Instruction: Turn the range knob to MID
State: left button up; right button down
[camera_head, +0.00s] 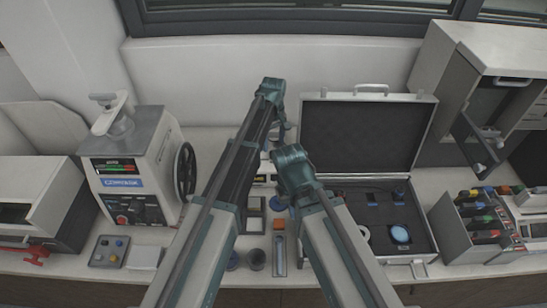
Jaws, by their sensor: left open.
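A white and grey press-like machine (166,170) stands at the left, with a black handwheel (185,170) on its right side. A dark control panel (150,212) with small red and dark controls is low on its front. The range knob cannot be told apart there, and its markings are too small to read. My left arm reaches up the middle and bends down at the wrist. My left gripper (281,136) is small, partly hidden and open, well to the right of the machine. My right arm ends at mid-picture; its gripper is hidden behind its own wrist.
An open foam-lined case (368,135) stands right of my arms. Small parts lie on the bench between. A rack of coloured items (470,240) and a cabinet (490,45) with its door open are at right.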

aim_at(274, 152)
pick_arm(q)
notch_tip(274, 152, down, 5)
jog(key=b, duration=0.3)
jog(key=shift+r+b, duration=0.1)
jog(key=shift+b, duration=0.3)
grip_shut()
